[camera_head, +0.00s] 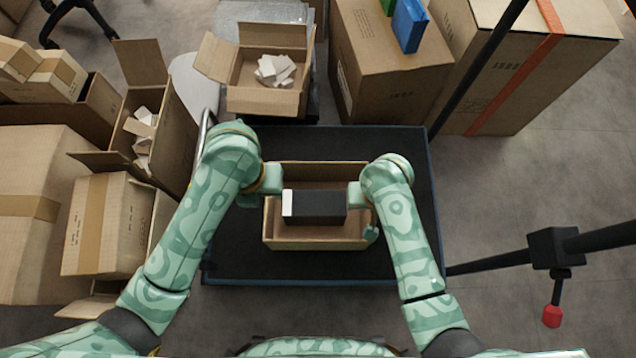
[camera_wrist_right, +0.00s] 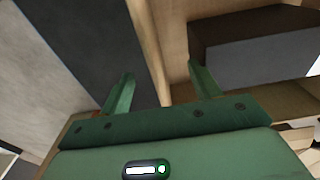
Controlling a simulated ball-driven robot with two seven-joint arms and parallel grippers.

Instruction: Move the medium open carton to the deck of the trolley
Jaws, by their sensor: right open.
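An open tan carton (camera_head: 318,242) is between my two grippers, over the dark trolley deck (camera_head: 235,255). A dark box with a white end (camera_head: 318,207) lies in it. I cannot tell whether the carton's bottom touches the deck. My left gripper (camera_head: 268,186) is at the carton's left wall; its fingers are too hidden to judge. My right gripper (camera_head: 362,194) is at the right wall. In the right wrist view, its fingers (camera_wrist_right: 160,85) are apart, with the carton wall (camera_wrist_right: 166,45) between them.
An open carton with white packing (camera_head: 232,65) stands behind the deck. Other cartons (camera_head: 110,225) crowd the left. A large carton (camera_head: 385,75) with blue and green items stands back right.

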